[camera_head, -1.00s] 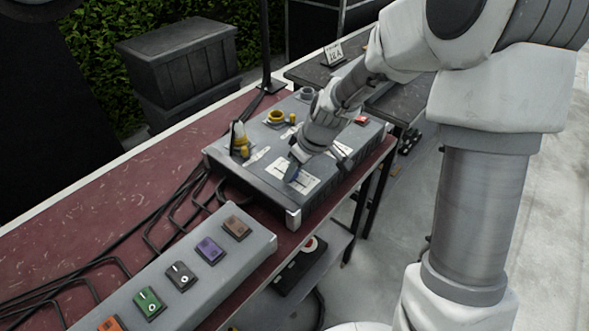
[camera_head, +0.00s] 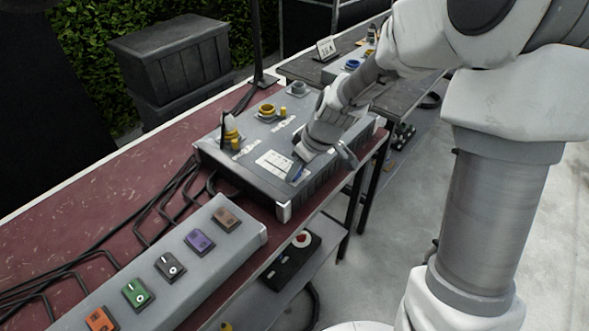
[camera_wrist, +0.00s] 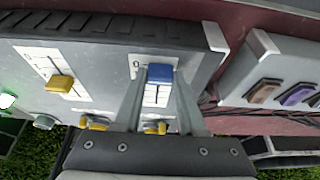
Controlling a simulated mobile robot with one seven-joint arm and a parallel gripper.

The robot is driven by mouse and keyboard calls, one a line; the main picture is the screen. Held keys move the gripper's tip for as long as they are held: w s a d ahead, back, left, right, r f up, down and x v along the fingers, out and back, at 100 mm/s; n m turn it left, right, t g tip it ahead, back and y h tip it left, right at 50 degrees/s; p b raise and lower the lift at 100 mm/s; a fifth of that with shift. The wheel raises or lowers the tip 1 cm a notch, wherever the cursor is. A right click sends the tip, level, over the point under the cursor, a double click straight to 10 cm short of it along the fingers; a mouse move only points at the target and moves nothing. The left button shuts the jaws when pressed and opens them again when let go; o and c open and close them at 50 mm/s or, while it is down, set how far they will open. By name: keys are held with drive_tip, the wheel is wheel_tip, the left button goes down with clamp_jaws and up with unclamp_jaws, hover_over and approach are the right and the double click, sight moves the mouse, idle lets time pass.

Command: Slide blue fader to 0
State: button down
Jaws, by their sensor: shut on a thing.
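The blue fader (camera_wrist: 160,74) is a small blue cap in a slot on a white scale label (camera_wrist: 150,95). In the wrist view it sits at the upper end of the label, level with a printed 0 to its left. My gripper (camera_wrist: 161,78) is shut on the cap, one finger at each side. In the head view my gripper (camera_head: 299,168) points down at the front right part of the grey console (camera_head: 225,165), where the blue cap shows only as a small patch.
A yellow fader (camera_wrist: 60,84) is on another label of the console. Yellow knobs (camera_head: 267,110) stand toward its back. A grey button box (camera_head: 190,263) with several coloured switches lies nearby, with black cables (camera_head: 160,222) behind it on the red table.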

drive_tip(key=shift+s+d, duration=0.15)
drive_tip(key=shift+d, duration=0.05)
drive_tip(key=shift+c, duration=2.4)
unclamp_jaws()
drive_tip(key=shift+r, duration=0.15)
drive_tip(key=shift+d+r, duration=0.1)
drive_tip(key=shift+r, duration=0.2)
drive_tip(key=p+v, duration=0.2)
drive_tip(key=v, duration=1.4)
drive_tip(key=shift+s+r, duration=0.15)
drive_tip(key=shift+r, duration=0.1)
